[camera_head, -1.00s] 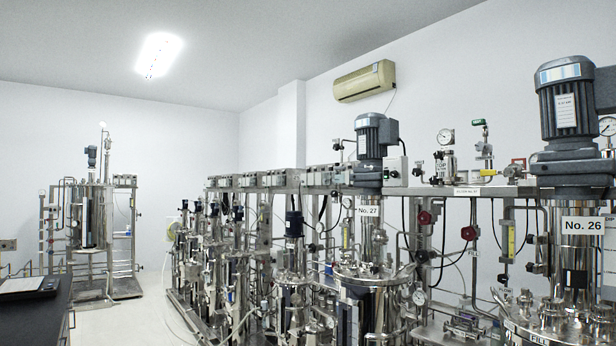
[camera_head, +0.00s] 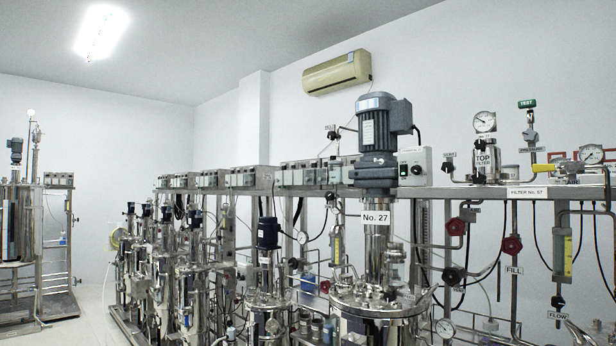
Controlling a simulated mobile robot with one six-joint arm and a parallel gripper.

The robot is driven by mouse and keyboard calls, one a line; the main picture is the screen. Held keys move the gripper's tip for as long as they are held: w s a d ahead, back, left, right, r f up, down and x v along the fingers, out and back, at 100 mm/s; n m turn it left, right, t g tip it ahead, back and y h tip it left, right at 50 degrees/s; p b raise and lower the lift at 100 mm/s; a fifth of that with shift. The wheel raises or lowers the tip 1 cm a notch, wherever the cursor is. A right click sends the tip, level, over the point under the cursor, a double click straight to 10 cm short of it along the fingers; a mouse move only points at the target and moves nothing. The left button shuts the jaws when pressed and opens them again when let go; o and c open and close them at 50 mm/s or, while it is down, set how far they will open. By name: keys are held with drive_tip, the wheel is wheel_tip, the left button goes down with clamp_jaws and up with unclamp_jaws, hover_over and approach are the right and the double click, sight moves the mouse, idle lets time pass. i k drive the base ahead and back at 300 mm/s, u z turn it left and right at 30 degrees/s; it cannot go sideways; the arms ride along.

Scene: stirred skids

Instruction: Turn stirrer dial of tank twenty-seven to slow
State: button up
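Tank No. 27 (camera_head: 378,300) is a steel vessel right of the middle, under a grey stirrer motor (camera_head: 378,125). A white label (camera_head: 376,219) below the motor reads "No. 27". A pale control box (camera_head: 421,158) stands on the rail just right of the motor. A small green light (camera_head: 403,170) and a dark round dial (camera_head: 417,170) show on its front. The dial is too small to read its setting. My gripper is not in view.
A row of smaller steel tanks (camera_head: 165,275) runs back to the left. Gauges, pipes and red valve knobs (camera_head: 455,227) crowd the right side. Bare floor (camera_head: 70,320) shows at the lower left, before a separate skid (camera_head: 20,230).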

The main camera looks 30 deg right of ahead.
sight(417, 169)
drive_tip(key=z, duration=0.5)
drive_tip(key=i, duration=1.2)
drive_tip(key=z, duration=0.7)
drive_tip(key=k, duration=0.9)
drive_tip(key=z, duration=0.15)
drive_tip(key=i, duration=0.9)
drive_tip(key=u, duration=0.05)
